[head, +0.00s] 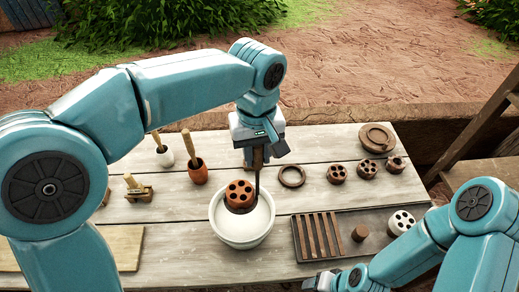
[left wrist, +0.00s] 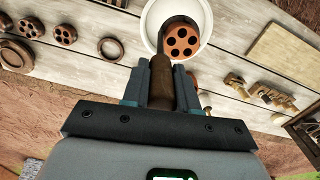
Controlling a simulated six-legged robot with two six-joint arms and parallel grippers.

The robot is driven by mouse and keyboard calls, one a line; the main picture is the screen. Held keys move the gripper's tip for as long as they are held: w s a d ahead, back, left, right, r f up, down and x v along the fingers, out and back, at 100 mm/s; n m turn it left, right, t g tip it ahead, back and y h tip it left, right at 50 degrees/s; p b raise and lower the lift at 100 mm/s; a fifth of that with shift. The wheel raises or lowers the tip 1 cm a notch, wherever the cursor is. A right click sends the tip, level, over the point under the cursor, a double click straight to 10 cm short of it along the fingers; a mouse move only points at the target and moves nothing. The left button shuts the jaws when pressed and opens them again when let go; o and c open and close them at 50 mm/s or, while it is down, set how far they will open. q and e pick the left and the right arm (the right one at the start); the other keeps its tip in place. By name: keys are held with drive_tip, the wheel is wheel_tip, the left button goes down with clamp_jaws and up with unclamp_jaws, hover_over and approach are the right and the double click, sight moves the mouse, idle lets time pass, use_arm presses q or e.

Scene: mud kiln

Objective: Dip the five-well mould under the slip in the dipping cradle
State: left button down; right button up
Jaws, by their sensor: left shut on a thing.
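The terracotta mould (head: 240,194), with several round wells in its top, is over the white bowl of pale slip (head: 229,238). The mould (left wrist: 182,42) and bowl (left wrist: 207,12) also show in the left wrist view. My left gripper (head: 257,150) is above the bowl, shut on the brown handle (left wrist: 161,82) of the dipping cradle. A thin dark rod (head: 257,185) runs down from the handle beside the mould. The mould's top is clear of slip; I cannot tell whether its underside touches it. My right gripper (head: 321,282) is at the bottom edge, its jaws unclear.
A dark tray (head: 345,253) right of the bowl holds brown slats, a brown plug (head: 360,232) and a pale mould (head: 401,222). A ring (head: 292,176) and several small moulds stand behind it. Two handled pots (head: 198,173) are left of the bowl, with a pale board (head: 115,250) nearer.

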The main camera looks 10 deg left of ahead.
sight(257, 167)
use_arm(q)
drive_tip(key=shift+a+f, duration=0.15)
drive_tip(key=shift+f, duration=0.05)
wheel_tip(257, 167, down, 3)
drive_tip(key=b, duration=0.3)
drive_tip(key=shift+r, duration=0.1)
drive_tip(key=shift+s+f+b, duration=0.1)
drive_tip(key=shift+f+b, duration=0.4)
drive_tip(key=shift+f, duration=0.05)
drive_tip(key=shift+d, duration=0.2)
drive_tip(key=shift+a, duration=0.15)
idle(0.3)
drive_tip(key=shift+f, duration=0.15)
